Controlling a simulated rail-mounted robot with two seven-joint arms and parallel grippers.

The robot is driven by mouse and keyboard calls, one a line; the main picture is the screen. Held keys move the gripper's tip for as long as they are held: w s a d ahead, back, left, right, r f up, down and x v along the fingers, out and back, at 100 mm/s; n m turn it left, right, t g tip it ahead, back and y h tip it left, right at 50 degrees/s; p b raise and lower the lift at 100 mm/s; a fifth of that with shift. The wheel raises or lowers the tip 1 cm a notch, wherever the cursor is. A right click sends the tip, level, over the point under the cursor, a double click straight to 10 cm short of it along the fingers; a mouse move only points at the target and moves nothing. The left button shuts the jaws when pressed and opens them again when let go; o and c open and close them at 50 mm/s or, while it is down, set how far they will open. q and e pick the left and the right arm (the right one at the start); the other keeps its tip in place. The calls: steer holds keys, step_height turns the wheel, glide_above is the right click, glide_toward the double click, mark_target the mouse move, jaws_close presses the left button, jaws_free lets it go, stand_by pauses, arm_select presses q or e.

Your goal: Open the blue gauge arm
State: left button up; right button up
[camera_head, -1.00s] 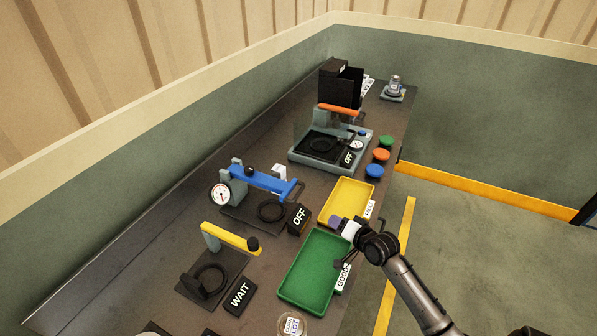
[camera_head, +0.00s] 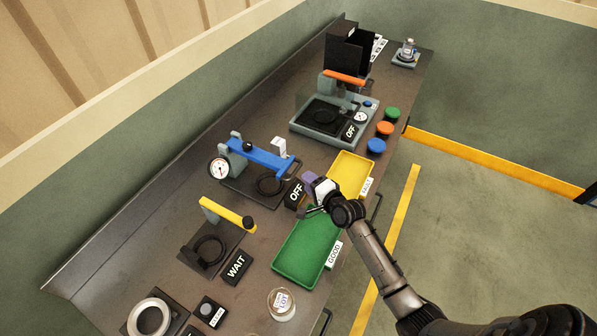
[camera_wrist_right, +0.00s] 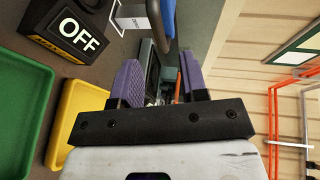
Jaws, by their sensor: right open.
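The blue gauge arm (camera_head: 262,159) lies level over a dark base with a black ring (camera_head: 269,185), a round white dial (camera_head: 218,168) at its left end. A blue bar, likely this arm, shows in the right wrist view (camera_wrist_right: 168,18), beyond my fingers. My right gripper (camera_head: 309,181) is open and empty, just right of the arm's free end, over the OFF sign (camera_head: 294,193). In the right wrist view its purple fingers (camera_wrist_right: 160,78) stand apart. I cannot tell exactly how far the bar is from them. My left gripper is not in view.
A yellow tray (camera_head: 349,170) and a green tray (camera_head: 299,262) lie by the bench's front edge. A yellow arm fixture (camera_head: 228,213) stands nearer, and a press with an orange handle (camera_head: 345,77) stands farther back. Blue, orange and green buttons (camera_head: 384,129) line the edge.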

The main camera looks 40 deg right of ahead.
steer(key=w+f, duration=0.1)
steer(key=w, duration=0.5)
steer(key=shift+w+f, duration=0.15)
steer(key=shift+w, duration=0.15)
steer(key=shift+d, duration=0.1)
jaws_close()
